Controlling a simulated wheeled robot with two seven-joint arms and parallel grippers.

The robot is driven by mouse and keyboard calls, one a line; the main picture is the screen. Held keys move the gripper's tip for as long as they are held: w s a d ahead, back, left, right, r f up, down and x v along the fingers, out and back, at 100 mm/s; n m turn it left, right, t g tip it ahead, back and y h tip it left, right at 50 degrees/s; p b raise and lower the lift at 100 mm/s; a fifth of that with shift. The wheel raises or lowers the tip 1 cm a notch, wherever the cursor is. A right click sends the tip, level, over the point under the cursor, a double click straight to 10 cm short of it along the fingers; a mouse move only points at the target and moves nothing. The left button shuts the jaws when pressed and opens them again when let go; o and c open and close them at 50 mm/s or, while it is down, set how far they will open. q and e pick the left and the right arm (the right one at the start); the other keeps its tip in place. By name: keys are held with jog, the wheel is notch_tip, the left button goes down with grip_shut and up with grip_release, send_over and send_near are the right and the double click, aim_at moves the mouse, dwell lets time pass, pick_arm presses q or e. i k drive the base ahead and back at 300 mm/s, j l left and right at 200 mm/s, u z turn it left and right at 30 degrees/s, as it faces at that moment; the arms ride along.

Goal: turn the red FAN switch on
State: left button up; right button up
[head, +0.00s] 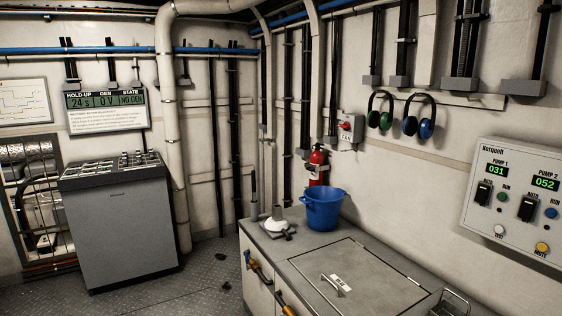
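The FAN switch is a small grey box (351,129) on the back part of the right wall, right of the vertical pipes. It carries a red knob (345,125) and a small label reading FAN (346,139). The knob is too small for me to tell its position. The box hangs above and to the right of a red fire extinguisher (318,164). Neither of my grippers shows in the head view, and nothing is touching the switch.
A grey bench (262,240) with a hatch stands along the right wall below the switch, with a blue bucket (323,210) on it. Ear defenders (419,116) hang right of the switch. A pump panel (515,205) is far right.

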aim_at(346, 125)
jog(key=i+j+z, duration=0.15)
jog(key=i+z, duration=0.2)
jog(key=i+j+z, duration=0.3)
jog(key=i, duration=0.25)
jog(key=i+j+z, duration=0.15)
jog(key=z, duration=0.3)
jog(key=i+j+z, duration=0.15)
jog(key=z, duration=0.3)
